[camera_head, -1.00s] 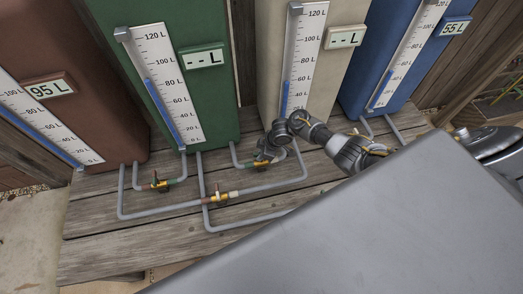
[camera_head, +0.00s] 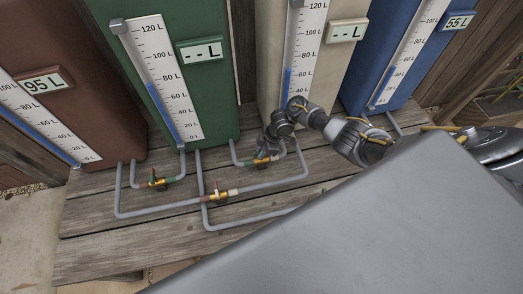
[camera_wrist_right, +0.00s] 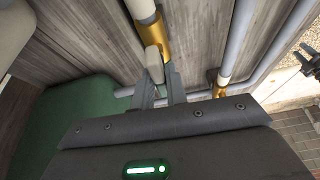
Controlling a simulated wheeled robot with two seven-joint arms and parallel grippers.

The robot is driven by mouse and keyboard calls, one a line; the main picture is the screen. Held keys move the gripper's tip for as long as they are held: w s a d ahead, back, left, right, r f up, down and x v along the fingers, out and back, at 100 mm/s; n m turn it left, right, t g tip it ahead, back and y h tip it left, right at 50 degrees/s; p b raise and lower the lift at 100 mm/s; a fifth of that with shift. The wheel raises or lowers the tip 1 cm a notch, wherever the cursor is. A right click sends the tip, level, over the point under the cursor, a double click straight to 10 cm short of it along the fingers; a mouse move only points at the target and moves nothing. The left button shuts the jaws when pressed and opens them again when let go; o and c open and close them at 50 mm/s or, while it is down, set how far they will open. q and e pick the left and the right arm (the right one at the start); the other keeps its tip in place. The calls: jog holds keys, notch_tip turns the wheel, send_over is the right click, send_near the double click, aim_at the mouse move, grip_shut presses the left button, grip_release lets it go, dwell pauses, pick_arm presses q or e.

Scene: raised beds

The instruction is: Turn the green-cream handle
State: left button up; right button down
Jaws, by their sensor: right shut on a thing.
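The green-cream valve (camera_head: 262,160) is a brass body on the short pipe between the green tank (camera_head: 218,100) and the cream tank (camera_head: 349,62). My right gripper (camera_head: 267,150) is at this valve and partly covers it. In the right wrist view, the fingers (camera_wrist_right: 160,92) are shut on the pale handle (camera_wrist_right: 154,63), which stands out from the brass body (camera_wrist_right: 149,38). The handle's exact angle is hard to tell in the head view.
A brown-green valve (camera_head: 158,183) and a valve on the long pipe (camera_head: 217,197) lie left of my gripper. The brown tank (camera_head: 95,115) reads 95 L and the blue tank (camera_head: 372,50) reads 55 L. Bare planks (camera_head: 110,250) lie in front of the pipes.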

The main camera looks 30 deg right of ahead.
jog(key=c, duration=1.4)
grip_release()
jog(key=shift+c, duration=0.2)
jog(key=shift+r, duration=0.1)
jog(key=p+v, duration=0.1)
jog(key=v, duration=0.9)
jog(key=shift+d+r, duration=0.15)
jog(key=shift+r, duration=0.1)
